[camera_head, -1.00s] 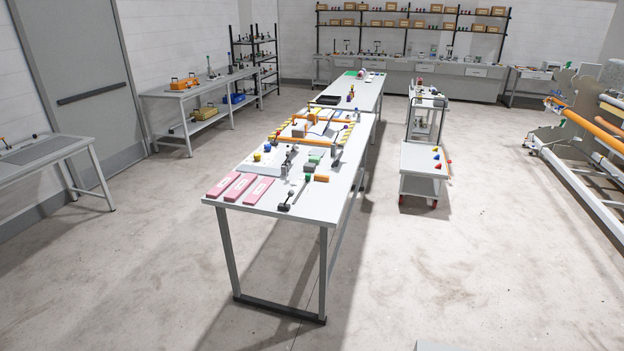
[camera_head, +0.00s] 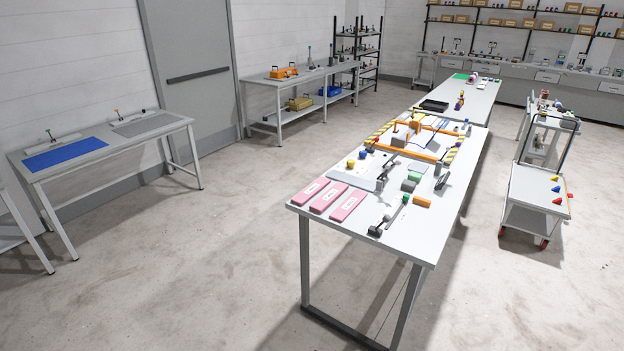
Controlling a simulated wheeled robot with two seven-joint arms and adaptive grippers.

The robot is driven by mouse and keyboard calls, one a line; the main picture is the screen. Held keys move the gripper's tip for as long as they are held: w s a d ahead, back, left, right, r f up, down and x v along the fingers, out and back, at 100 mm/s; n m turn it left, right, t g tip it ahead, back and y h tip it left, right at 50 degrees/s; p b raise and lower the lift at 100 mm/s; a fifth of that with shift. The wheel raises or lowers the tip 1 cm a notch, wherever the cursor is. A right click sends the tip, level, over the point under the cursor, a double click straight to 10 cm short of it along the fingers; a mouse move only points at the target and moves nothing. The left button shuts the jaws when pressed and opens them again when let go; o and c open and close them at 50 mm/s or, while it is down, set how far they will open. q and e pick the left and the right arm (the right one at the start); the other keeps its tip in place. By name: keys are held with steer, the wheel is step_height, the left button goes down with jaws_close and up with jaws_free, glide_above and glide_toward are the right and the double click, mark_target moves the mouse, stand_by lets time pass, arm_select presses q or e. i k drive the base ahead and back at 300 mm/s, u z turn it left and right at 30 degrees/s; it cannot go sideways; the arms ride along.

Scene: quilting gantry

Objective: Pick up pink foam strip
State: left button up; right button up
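Three pink foam strips lie side by side, flat, at the near left corner of the long white table (camera_head: 408,245): a left one (camera_head: 311,192), a middle one (camera_head: 328,198) and a right one (camera_head: 348,206). Each carries a pale label. They are small and some distance ahead of me. Neither of my grippers shows in the head view, so I cannot see their state.
Tools, an orange block (camera_head: 422,201) and an orange-framed gantry (camera_head: 405,151) share the table. A cart (camera_head: 535,190) stands at the right. A bench with a blue mat (camera_head: 66,153) stands at the left. The floor before the table is clear.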

mark_target(318, 185)
steer(key=i, duration=0.95)
steer(key=z, duration=0.7)
steer(key=i, duration=1.3)
steer(key=u, duration=0.65)
